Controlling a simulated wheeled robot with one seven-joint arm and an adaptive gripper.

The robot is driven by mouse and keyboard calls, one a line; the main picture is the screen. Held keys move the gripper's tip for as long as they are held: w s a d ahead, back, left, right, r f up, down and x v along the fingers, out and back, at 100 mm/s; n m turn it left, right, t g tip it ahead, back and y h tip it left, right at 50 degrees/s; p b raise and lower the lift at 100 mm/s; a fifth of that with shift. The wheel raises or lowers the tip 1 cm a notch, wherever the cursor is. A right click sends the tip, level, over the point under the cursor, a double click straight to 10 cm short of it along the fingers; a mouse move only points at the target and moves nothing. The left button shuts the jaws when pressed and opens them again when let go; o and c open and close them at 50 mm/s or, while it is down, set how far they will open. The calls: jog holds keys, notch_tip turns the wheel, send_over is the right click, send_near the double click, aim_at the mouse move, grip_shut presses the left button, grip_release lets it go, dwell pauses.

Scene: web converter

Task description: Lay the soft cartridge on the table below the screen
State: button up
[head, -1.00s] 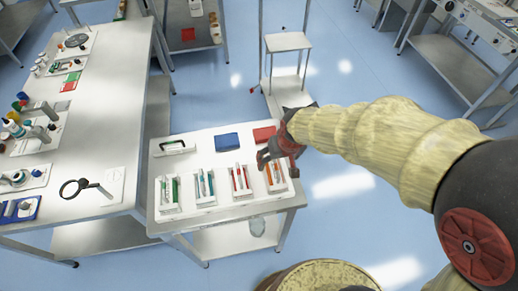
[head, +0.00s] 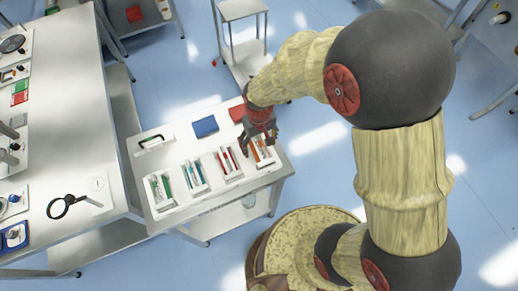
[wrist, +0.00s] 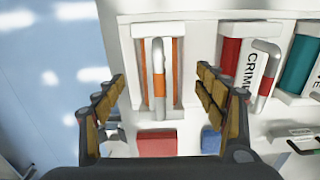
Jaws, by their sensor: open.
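My gripper (head: 262,138) is open above the rightmost holder on a small steel table (head: 217,201). In the wrist view my open fingers (wrist: 160,78) stand either side of a holder with orange-and-white items (wrist: 158,88); nothing is held between them. A teal cartridge (wrist: 301,65) is further right. I cannot tell which is the soft cartridge. No screen is clearly seen.
Green items (head: 160,187) and teal items (head: 194,177) stand in the other holders. A blue block (head: 205,126) and a red block (head: 238,113) lie behind. A long bench (head: 70,130) with a magnifier (head: 64,207) is at left.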

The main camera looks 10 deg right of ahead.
jog(key=shift+f, duration=0.85)
jog(key=shift+c, duration=0.6)
jog(key=shift+r, duration=0.1)
jog(key=c, duration=1.5)
jog(key=shift+c, duration=1)
jog(key=shift+r, duration=0.1)
